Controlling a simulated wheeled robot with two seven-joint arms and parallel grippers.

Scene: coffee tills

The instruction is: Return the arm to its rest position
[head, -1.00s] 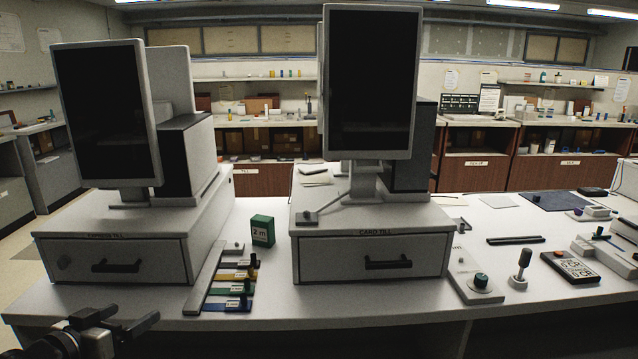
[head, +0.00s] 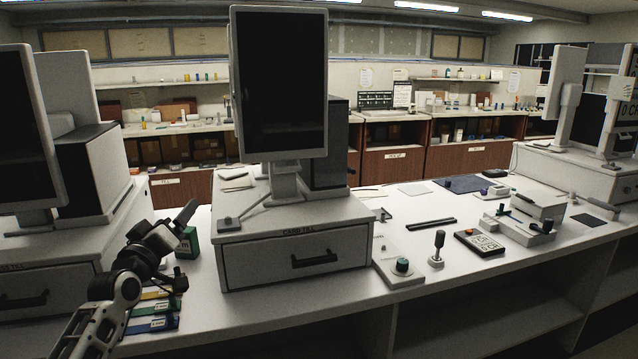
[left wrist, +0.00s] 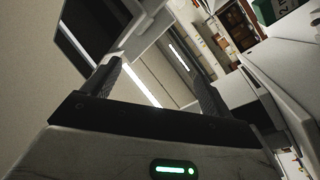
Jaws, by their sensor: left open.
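My left gripper (head: 165,220) is raised at the left of the head view, in front of the gap between two tills. Its arm comes up from the lower left corner. In the left wrist view the two dark fingers (left wrist: 155,85) stand well apart with nothing between them. The hand partly covers a green box (head: 187,243) and the tray of coloured tags in the head view. I cannot tell how far it is from them. My right gripper is not in view.
The card till (head: 295,258) with its dark screen stands right of the hand, and another till (head: 45,290) stands at the left. Coloured tags (head: 152,323) lie below the hand. A knob base (head: 402,268), a stamp (head: 437,250) and a keypad (head: 480,243) lie on the right counter.

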